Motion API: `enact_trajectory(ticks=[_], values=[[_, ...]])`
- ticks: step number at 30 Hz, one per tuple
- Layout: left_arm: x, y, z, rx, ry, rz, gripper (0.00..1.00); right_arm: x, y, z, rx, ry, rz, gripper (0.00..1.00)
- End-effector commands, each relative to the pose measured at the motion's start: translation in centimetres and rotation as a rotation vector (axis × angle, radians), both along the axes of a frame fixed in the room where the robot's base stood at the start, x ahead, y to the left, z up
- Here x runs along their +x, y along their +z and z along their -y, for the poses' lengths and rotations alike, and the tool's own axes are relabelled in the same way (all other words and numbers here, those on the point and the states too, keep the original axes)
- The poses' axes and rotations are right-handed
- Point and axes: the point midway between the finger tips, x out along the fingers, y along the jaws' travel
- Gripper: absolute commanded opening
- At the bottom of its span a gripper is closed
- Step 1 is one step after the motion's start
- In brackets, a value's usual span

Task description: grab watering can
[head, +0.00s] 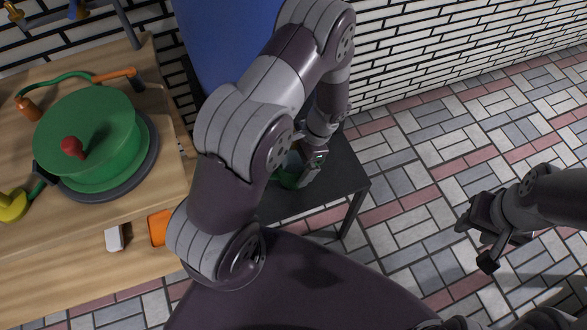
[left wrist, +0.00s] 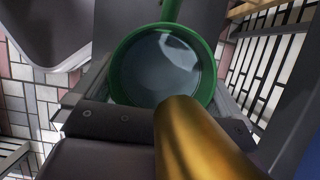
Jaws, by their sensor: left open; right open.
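The green watering can (head: 288,176) shows only in part in the head view, on a dark side table, mostly hidden by my left arm and gripper. In the left wrist view its round open top (left wrist: 113,75) faces the camera, with a green part rising from the far rim. A gold cylinder (left wrist: 200,145) is close in front there; I cannot tell whether it belongs to the can. My left gripper (head: 308,172) is open, right beside the can at the table; contact is not clear. My right gripper (head: 476,238) is open and empty over the tiled floor, far right.
The dark table (head: 345,178) has a bare right side. A wooden workbench (head: 60,250) at left carries a green hose reel (head: 95,135) and an orange-handled tool. A blue object (head: 215,40) stands behind my left arm by the brick wall. The tiled floor at right is clear.

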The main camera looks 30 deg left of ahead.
Motion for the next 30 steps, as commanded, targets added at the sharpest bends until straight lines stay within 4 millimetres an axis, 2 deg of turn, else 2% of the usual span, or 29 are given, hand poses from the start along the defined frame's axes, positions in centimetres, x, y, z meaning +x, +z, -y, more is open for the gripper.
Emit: enact_trajectory(ticks=[2,3,9,20,30], values=[[0.0,0.1,0.0,0.0,0.0,0.0,1.0,0.0,0.1,0.0,0.0,0.0,0.0,0.43],[0.0,0.1,0.0,0.0,0.0,0.0,0.97,0.0,0.1,0.0,0.0,0.0,0.0,0.43],[0.0,0.1,0.0,0.0,0.0,0.0,0.35,0.0,0.1,0.0,0.0,0.0,0.0,0.43],[0.1,0.5,0.1,0.0,0.0,0.001,0.35,0.0,0.5,0.0,0.0,0.0,0.0,0.43],[-2.1,0.5,2.5,0.0,-0.003,0.0,0.35,0.0,0.8,0.0,0.0,0.0,0.0,0.43]])
